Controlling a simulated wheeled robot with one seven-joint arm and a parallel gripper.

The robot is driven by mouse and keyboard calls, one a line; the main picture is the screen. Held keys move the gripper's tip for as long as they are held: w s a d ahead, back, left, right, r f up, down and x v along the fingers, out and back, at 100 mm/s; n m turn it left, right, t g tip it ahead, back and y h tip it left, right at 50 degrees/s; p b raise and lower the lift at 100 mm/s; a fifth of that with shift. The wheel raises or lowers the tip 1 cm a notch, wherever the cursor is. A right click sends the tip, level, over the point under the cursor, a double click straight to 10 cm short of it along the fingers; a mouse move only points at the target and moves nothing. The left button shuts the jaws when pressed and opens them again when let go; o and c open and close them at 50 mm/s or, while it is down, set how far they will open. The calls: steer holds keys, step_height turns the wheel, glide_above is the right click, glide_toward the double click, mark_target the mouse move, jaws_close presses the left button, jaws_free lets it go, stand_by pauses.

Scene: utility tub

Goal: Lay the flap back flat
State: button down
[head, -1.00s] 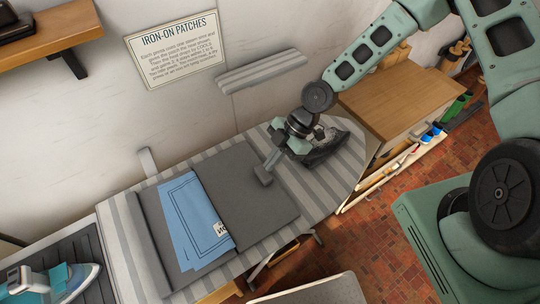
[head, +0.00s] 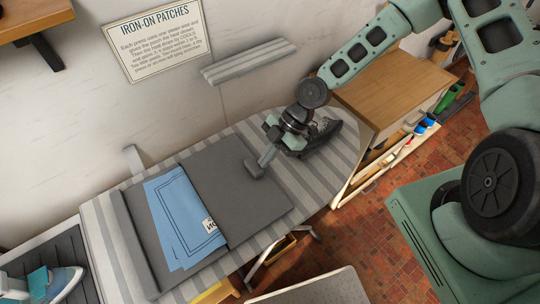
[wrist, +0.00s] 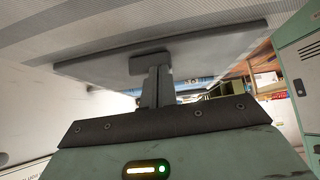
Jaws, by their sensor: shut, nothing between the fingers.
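The flap (head: 250,193) is a dark grey panel over the ironing board, beside a blue cloth (head: 178,220) with a white label at the panel's edge. A small grey block (head: 255,169) stands at the panel's upper part, and it also shows in the wrist view (wrist: 150,63). My gripper (head: 263,157) is shut and empty, its fingertips at this block. In the wrist view the fingers (wrist: 158,80) reach the block from below in the picture. They look close to or touching it; I cannot tell which. The panel looks nearly flat in the head view; any small tilt is unclear.
The striped ironing board (head: 325,180) lies under the panel. An iron (head: 55,283) stands at lower left. A wooden cabinet (head: 390,85) stands at right, and a sign (head: 152,38) hangs on the wall.

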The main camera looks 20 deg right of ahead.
steer(key=shift+s+d+f, duration=0.1)
steer(key=shift+d+f, duration=0.15)
steer(key=shift+f, duration=0.4)
steer(key=shift+s+d+f, duration=0.1)
steer(key=shift+d+f, duration=0.15)
steer(key=shift+f, duration=0.35)
steer(key=shift+w+r, duration=0.2)
steer(key=shift+r, duration=0.05)
steer(key=a+r+b+v, duration=0.1)
steer(key=b+v, duration=0.2)
steer(key=v, duration=1.5)
steer(key=s+a+m+g+h+b, duration=0.1)
steer(key=s+a+m+h, duration=0.15)
steer(key=s, duration=0.25)
steer(key=s+a+m+g+h, duration=0.1)
steer(key=s+a+m+h, duration=0.15)
steer(key=s, duration=0.25)
steer(key=s+a+r+m+t+h+b, duration=0.1)
steer(key=s+a+r+m+t+h, duration=0.1)
steer(key=s+a+r+m+t, duration=0.2)
steer(key=s+r+m, duration=0.3)
steer(key=s+m, duration=0.2)
steer(key=s, duration=0.1)
steer(key=shift+a+b, duration=0.3)
steer(key=shift+b, duration=0.05)
steer(key=shift+a, duration=0.1)
